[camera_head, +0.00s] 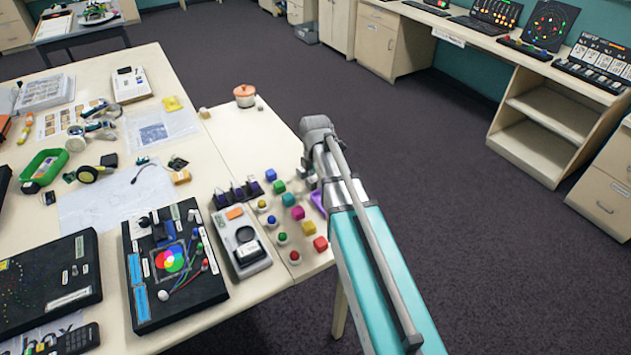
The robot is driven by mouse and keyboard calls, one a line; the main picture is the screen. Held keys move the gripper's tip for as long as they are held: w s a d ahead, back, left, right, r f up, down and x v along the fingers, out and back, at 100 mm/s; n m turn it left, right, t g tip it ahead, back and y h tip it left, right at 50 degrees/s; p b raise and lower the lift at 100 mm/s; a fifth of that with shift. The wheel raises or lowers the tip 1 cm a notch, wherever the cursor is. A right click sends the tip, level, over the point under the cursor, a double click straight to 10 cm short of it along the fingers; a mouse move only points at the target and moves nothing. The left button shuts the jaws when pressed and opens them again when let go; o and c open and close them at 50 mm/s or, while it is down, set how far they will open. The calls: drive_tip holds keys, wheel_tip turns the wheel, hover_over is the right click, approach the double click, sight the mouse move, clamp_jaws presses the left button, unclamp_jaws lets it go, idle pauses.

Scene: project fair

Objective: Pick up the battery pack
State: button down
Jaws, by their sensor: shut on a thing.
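My gripper (309,178) is at the far end of my teal arm, low over the right edge of the light table extension. It is small in the view and partly covered by my own wrist. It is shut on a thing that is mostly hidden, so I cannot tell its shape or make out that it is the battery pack. No other thing in view can be clearly recognised as the battery pack.
A purple piece (318,202) lies by the table edge. An orange pot (244,96) stands at the back. A grey device (242,242) and a black board (172,262) lie left.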

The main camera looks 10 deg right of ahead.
sight(316, 178)
drive_tip(key=shift+r, duration=0.2)
wheel_tip(316, 178, up, 3)
drive_tip(key=p, duration=0.3)
drive_tip(key=shift+f, duration=0.1)
drive_tip(key=s+a+r+p, duration=0.3)
drive_tip(key=s+r+p, duration=0.6)
drive_tip(key=s, duration=0.4)
drive_tip(key=shift+s+r+p, duration=0.35)
drive_tip(key=shift+r+p, duration=0.05)
drive_tip(key=shift+p, duration=0.1)
wheel_tip(316, 178, down, 2)
drive_tip(key=shift+f+b, duration=0.2)
drive_tip(key=shift+b, duration=1.05)
